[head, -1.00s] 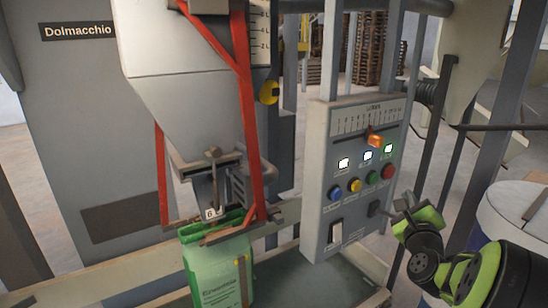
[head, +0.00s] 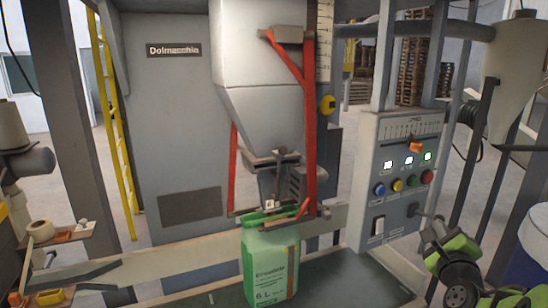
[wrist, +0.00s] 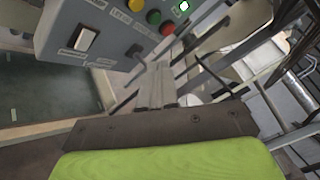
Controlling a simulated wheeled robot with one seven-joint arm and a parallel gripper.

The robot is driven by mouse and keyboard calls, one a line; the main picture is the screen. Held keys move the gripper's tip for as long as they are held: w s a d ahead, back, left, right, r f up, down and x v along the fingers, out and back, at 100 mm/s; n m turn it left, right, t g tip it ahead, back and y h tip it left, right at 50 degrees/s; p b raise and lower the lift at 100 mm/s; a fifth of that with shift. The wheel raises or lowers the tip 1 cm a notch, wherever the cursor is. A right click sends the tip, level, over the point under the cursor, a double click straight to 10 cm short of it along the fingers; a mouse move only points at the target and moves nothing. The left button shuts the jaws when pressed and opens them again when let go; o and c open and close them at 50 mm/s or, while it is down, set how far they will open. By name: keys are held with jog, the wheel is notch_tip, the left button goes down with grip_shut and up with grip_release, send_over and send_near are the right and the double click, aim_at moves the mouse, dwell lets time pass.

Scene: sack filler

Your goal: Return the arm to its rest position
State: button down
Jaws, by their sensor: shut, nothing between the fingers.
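My gripper (head: 412,211) is at the right of the head view, in front of the lower right of the control panel (head: 395,215). Its fingers are together with nothing between them. In the wrist view the closed fingers of my gripper (wrist: 157,88) point toward the panel (wrist: 88,45), with its switch and coloured buttons above and to the left. I cannot tell the exact gap between fingertips and panel. My green and dark arm links show at the lower right of the head view.
A green sack (head: 270,265) stands upright under the filler hopper (head: 262,125), between red bars. A blue-and-white drum (head: 535,245) is at the right edge. A side shelf (head: 75,275) with tape rolls is at the left. A yellow ladder (head: 112,120) stands behind.

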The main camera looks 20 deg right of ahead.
jog(key=w+a+f+n+g+y, duration=0.2)
jog(key=a+n+y, duration=0.2)
jog(key=a+n, duration=0.65)
jog(key=w+a+f+n+g+y, duration=0.1)
jog(key=w+a+f+n+y, duration=0.2)
jog(key=a+n, duration=0.7)
jog(key=s+a+f+n+g+y, duration=0.1)
jog(key=s+a+n+g, duration=0.2)
jog(key=s, duration=0.7)
jog(key=s+a+f+n+g+y, duration=0.2)
jog(key=s+a+n+g, duration=0.1)
jog(key=s+a+n, duration=0.5)
jog(key=s+a, duration=0.2)
jog(key=a, duration=0.2)
jog(key=shift+s+a+f+y, duration=0.25)
jog(key=shift+s+a+y, duration=0.05)
jog(key=shift+d, duration=0.1)
